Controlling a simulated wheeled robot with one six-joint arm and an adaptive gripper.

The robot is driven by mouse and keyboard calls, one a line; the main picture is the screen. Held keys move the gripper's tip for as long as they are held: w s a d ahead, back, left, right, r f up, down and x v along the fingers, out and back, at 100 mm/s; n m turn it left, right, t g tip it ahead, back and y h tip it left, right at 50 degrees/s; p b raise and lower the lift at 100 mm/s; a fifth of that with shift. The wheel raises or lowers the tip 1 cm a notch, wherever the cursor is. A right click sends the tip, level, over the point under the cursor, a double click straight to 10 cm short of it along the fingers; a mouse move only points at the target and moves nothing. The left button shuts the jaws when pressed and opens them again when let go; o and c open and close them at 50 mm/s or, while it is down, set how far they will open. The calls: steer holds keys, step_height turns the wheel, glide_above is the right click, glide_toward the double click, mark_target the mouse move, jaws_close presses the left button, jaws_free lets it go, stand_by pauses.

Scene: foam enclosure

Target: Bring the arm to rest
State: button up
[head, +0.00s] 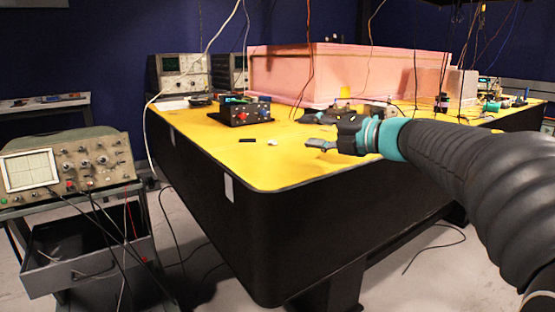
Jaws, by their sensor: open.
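My gripper (314,131) is at the end of my arm, which reaches in from the right edge of the head view. The gripper points left, over the yellow tabletop (285,172) near its front part. Its two fingers are apart and nothing shows between them. I cannot tell its exact height above the table. A teal band (386,138) circles my wrist, and a dark ribbed sleeve covers the arm behind it.
A pink foam enclosure (285,76) stands at the back of the table, with loose wires hanging above. A control box (240,112) sits left of my gripper. A small black piece and a white piece (272,142) lie nearby. An oscilloscope (68,162) stands on a cart at left.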

steer(key=shift+d+r+m+t+h, duration=0.25)
steer(key=shift+r+m+t+h, duration=0.05)
steer(key=shift+r+m+t, duration=0.6)
steer(key=s+d+f+m+t+h, duration=0.2)
steer(key=s+d+f+m+h, duration=0.15)
steer(key=d+m+h, duration=0.5)
steer(key=s+d+f+m+t+h, duration=0.25)
steer(key=s+m+h, duration=0.2)
steer(key=m, duration=0.75)
steer(key=s+a+f+m+g, duration=0.1)
steer(key=s+f+m+g, duration=0.4)
steer(key=s+f, duration=0.6)
steer(key=s+a+f+m+g, duration=0.2)
steer(key=s+f+m+g, duration=0.2)
steer(key=s+f, duration=0.7)
steer(key=shift+s+a+f+m+g+y, duration=0.35)
steer(key=shift+s+g, duration=0.2)
steer(key=shift+g, duration=0.7)
steer(key=shift+r, duration=0.1)
